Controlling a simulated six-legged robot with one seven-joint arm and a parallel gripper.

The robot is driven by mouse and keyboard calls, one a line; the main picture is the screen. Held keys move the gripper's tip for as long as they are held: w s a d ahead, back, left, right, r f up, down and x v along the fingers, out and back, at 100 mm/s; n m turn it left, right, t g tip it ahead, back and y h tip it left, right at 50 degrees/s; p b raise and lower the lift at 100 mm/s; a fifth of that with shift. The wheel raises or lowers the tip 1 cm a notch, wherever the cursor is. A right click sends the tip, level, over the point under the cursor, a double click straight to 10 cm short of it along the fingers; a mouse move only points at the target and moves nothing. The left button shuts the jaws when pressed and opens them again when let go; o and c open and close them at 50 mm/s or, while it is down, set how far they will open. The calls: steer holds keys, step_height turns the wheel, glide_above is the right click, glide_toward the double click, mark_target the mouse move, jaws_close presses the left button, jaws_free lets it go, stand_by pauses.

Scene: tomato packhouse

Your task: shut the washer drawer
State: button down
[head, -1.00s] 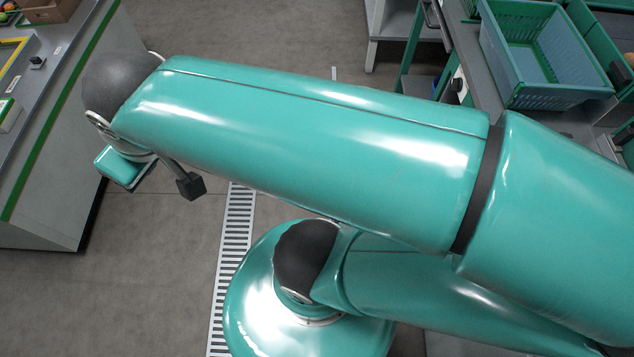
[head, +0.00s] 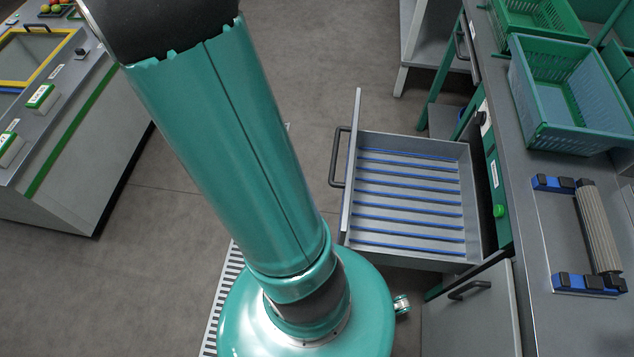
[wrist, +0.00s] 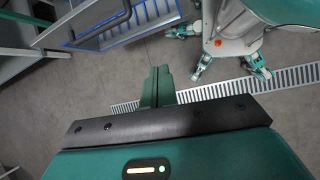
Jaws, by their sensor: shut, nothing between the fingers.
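The washer drawer (head: 408,244) stands pulled open from the bench on the right in the head view. It is a grey tray with blue ribs and looks empty. Its front panel (head: 352,165) faces left and carries a dark bar handle (head: 338,158). In the wrist view the drawer (wrist: 150,27) shows at the top, with its handle (wrist: 100,27) at upper left. My gripper (wrist: 158,72) is shut and empty, with clear floor between its tips and the drawer. The gripper is out of the head view.
The bench (head: 545,235) holds green crates (head: 570,135) and a roller (head: 597,230). A cabinet door with a handle (head: 470,290) is below the drawer. A grey console (head: 75,165) stands at left. A drain grate (head: 222,300) crosses the open floor between.

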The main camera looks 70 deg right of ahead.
steer(key=s+d+f+n+g, duration=0.1)
steer(key=s+d+f+g, duration=0.2)
steer(key=s+f, duration=1.2)
steer(key=s+d, duration=0.3)
steer(key=shift+y, duration=0.4)
steer(key=shift+d, duration=0.1)
